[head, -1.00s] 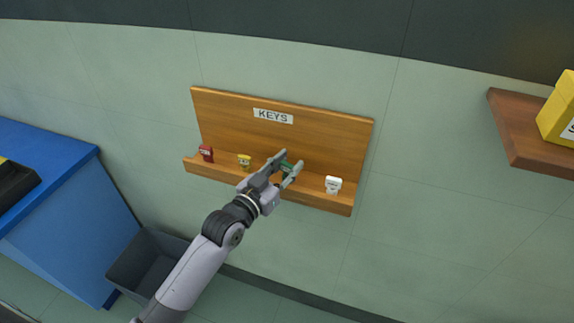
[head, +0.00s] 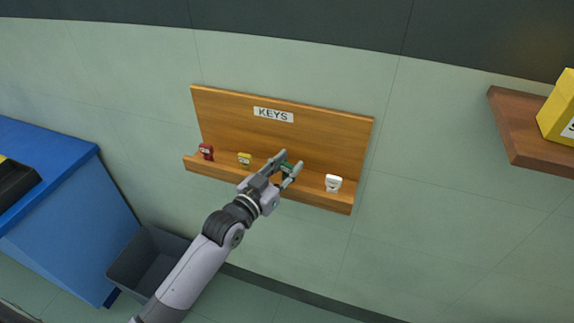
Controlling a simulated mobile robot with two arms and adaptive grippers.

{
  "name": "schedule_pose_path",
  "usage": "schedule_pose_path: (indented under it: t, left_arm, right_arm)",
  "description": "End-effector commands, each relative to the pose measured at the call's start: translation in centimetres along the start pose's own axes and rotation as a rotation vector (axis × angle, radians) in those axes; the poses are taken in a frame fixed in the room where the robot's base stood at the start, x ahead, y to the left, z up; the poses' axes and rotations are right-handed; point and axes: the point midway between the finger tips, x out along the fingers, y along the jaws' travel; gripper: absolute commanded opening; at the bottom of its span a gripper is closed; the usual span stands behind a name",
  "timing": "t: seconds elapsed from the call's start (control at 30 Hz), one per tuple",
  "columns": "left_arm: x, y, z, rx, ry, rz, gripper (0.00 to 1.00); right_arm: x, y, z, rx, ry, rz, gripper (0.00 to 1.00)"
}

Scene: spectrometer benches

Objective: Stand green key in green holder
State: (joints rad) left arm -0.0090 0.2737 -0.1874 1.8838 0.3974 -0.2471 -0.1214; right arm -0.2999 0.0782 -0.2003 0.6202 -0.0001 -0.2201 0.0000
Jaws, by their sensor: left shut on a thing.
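The green key (head: 287,167) is at the wooden key rack (head: 232,118), between the yellow and white keys. My left gripper (head: 287,168) is at the rack's ledge, with its two fingers on either side of the green key, shut on it. The fingers hide part of the key and its lower end. No green holder can be made out in the head view. My right gripper is not in view.
The rack's ledge also bears a red key (head: 206,152), a yellow key (head: 245,159) and a white key (head: 333,183). A blue bench (head: 60,215) and a grey bin (head: 145,262) stand at left. A brown shelf (head: 520,140) with a yellow box (head: 560,110) juts out at right.

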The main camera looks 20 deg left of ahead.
Motion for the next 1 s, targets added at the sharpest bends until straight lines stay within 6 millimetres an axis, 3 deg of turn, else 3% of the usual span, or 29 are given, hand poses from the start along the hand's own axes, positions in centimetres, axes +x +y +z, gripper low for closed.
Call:
schedule_pose_path:
  t: [0.23,0.27,0.4,0.7,1.0]
  left_arm:
    - [0.0,0.0,0.6,0.0,0.0,0.0,0.07]
    - [0.0,0.0,0.6,0.0,0.0,0.0,0.31]
    - [0.0,0.0,0.5,0.0,0.0,0.0,0.38]
    - [-0.2,0.0,0.5,0.0,-0.001,0.0,0.38]
    - [-2.4,0.0,0.4,0.001,-0.002,0.0,0.38]
  right_arm:
    - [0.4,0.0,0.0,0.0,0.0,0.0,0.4]
    - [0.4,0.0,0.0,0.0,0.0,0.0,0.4]
    - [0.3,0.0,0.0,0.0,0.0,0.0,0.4]
    - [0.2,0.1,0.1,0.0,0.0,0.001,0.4]
    - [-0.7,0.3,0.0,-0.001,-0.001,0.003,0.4]
